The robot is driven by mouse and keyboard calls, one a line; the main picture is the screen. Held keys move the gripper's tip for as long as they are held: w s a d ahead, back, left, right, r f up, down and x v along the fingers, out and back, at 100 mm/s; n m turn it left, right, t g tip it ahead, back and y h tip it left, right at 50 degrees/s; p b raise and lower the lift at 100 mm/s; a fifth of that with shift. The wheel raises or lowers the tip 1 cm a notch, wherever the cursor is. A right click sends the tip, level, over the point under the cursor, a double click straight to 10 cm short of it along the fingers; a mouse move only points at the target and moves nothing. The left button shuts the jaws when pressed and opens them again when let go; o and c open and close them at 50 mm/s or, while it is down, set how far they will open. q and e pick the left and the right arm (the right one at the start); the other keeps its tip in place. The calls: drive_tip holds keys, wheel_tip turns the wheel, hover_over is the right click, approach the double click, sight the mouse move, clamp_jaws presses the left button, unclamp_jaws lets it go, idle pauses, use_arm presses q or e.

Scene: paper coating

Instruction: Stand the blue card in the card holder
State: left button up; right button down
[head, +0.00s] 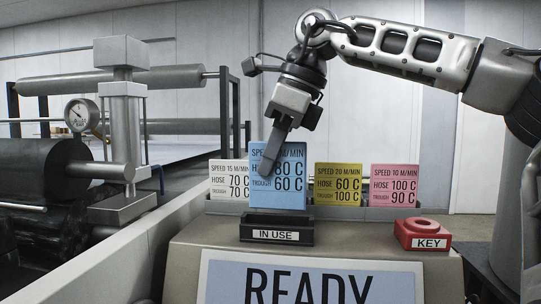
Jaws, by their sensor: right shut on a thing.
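The blue card (290,188) is upright in the middle of the head view, with its printed face towards me. My right gripper (268,165) comes down from above and is shut on the card, covering part of its print. The black card holder (276,229), labelled IN USE, is on the console directly below the card. The card's lower edge is at or just above the holder's top; I cannot tell whether it is inside the slot. My left gripper is not in view.
White (229,181), yellow (338,184) and pink (395,186) cards stand in a row behind. A red block labelled KEY (423,234) sits at the right of the console. A READY screen (312,281) is in front. Rollers and a pressure gauge (82,115) are at left.

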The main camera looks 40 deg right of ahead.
sight(271, 186)
drive_tip(key=shift+f, duration=0.5)
idle(0.5)
drive_tip(key=shift+f+b, duration=0.6)
drive_tip(key=shift+f, duration=0.2)
drive_tip(key=shift+f+b, duration=0.3)
drive_tip(key=shift+f, duration=0.15)
drive_tip(key=shift+f+b, duration=0.35)
drive_tip(key=shift+f, duration=0.25)
drive_tip(key=c, duration=1.5)
unclamp_jaws()
